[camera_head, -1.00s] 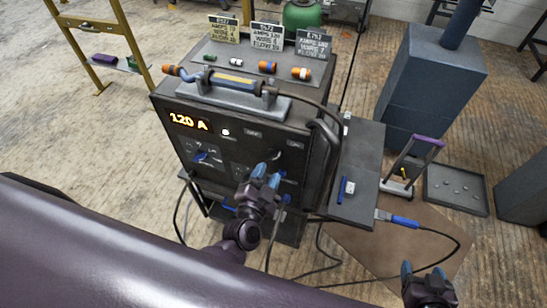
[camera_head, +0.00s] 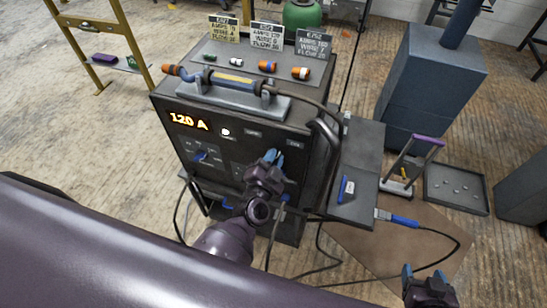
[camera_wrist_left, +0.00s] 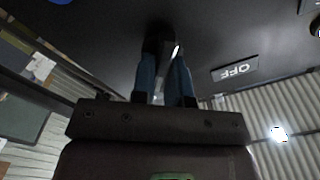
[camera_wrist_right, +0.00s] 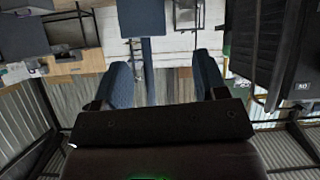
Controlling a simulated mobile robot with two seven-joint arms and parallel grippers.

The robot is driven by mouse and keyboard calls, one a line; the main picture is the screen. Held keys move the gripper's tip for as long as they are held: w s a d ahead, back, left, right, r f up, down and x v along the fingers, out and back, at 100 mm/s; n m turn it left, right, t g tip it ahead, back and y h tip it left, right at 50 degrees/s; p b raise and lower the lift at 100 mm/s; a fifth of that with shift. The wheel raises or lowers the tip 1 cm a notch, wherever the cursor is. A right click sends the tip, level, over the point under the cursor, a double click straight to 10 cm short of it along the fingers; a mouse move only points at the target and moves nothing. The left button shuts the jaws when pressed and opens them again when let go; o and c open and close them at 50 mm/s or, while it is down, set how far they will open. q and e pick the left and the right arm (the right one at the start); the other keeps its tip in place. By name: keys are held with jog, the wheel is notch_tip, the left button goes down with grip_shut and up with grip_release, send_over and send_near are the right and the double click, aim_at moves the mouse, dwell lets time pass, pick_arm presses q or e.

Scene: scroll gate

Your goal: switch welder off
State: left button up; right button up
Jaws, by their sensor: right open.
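The welder (camera_head: 235,150) is a dark cabinet with a lit orange display (camera_head: 188,121) reading 120 A and a white lamp (camera_head: 225,132) beside it. The OFF label (camera_head: 253,133) and ON label (camera_head: 292,143) are on the upper right of its front panel. My left gripper (camera_head: 272,156) is at the panel just below these labels. In the left wrist view its blue fingers (camera_wrist_left: 162,75) are close together on a dark switch knob (camera_wrist_left: 160,38) with a white line; the OFF label (camera_wrist_left: 235,69) shows upside down beside it. My right gripper (camera_head: 428,277) is open and empty at lower right.
A torch (camera_head: 230,79) lies on a rest on the welder's top, behind it small coloured parts and cards. A side shelf (camera_head: 360,200) and cables are right of the cabinet. A grey tray (camera_head: 455,188) and blue-grey block (camera_head: 430,85) stand further right.

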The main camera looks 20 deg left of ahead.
pick_arm(q)
grip_shut()
jog(key=shift+a+n+p, duration=0.2)
jog(key=shift+n+p, duration=0.25)
jog(key=shift+n, duration=2.2)
jog(key=shift+a+n+p, duration=0.25)
jog(key=shift+n+p, duration=0.25)
jog(key=shift+n, duration=2.1)
jog(key=shift+a+n+p, duration=0.2)
jog(key=shift+n+p, duration=0.25)
jog(key=shift+n, duration=2.2)
pick_arm(e)
jog(key=shift+s+r, duration=0.2)
jog(key=shift+r, duration=0.7)
pick_arm(q)
jog(key=o, duration=0.6)
grip_release()
